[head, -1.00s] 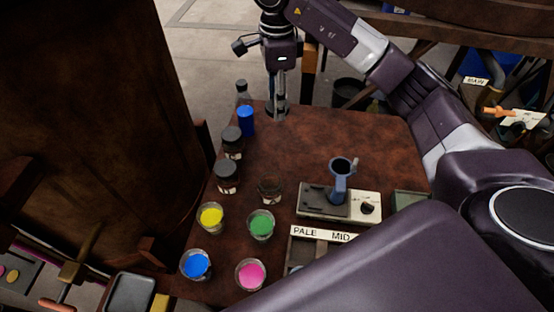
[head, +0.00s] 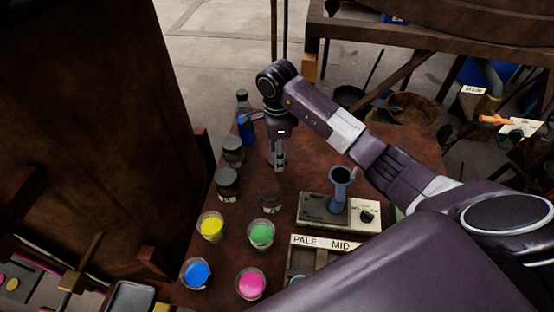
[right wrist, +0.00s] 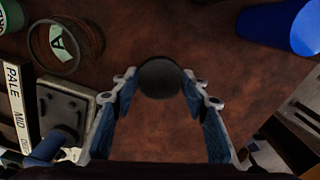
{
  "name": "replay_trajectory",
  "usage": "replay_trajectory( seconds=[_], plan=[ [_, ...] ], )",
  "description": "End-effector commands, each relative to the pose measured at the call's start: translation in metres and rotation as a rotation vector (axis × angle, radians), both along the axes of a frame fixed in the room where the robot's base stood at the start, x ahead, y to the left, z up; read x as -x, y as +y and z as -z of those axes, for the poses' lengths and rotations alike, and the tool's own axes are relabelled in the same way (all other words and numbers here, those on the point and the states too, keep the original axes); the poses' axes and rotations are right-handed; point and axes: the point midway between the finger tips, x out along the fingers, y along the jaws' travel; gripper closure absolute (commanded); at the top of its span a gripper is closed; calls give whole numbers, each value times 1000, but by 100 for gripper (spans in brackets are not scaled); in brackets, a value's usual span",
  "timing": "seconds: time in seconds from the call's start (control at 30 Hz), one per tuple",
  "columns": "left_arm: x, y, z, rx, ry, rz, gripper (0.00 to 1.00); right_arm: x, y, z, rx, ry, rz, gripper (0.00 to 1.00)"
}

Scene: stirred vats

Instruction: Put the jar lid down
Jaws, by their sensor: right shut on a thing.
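The jar lid (right wrist: 160,78) is a dark round disc between the fingertips of my right gripper (right wrist: 158,92) in the right wrist view. The gripper is shut on it, above the brown table. In the head view my right gripper (head: 279,162) points down just beyond the open glass jar (head: 270,195); the lid is hard to make out there. The open jar also shows in the right wrist view (right wrist: 65,45), apart from the lid, with a green letter A label. I cannot tell whether the lid touches the table. My left gripper is not in view.
Two dark-topped jars (head: 232,150) (head: 228,185) stand left of the gripper, with a blue cup (head: 246,128) behind. Yellow, green, blue and pink pots (head: 251,284) stand nearer. A hotplate (head: 314,209) with a blue-grey vessel (head: 340,187) is at right. Bare tabletop (head: 312,160) lies right of the gripper.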

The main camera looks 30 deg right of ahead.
Motion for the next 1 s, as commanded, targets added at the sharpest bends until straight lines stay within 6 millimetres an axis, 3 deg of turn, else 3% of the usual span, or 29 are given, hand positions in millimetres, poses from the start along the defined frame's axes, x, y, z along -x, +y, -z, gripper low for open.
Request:
replay_trajectory(
  seconds=[0.2, 0.7, 0.73, 0.87, 1.0],
  plan=[
    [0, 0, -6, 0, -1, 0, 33, 1, 1, 29, -2, 2, 0, 88],
    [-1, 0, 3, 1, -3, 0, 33, 0, 0, 39, 0, 0, -1, 88],
    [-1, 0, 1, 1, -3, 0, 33, 0, 0, 37, 0, 0, 0, 55],
    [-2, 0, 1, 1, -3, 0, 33, 0, 0, 37, -1, 1, -1, 41],
    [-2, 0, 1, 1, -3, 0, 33, 0, 0, 37, -1, 1, -1, 41]
  ],
)
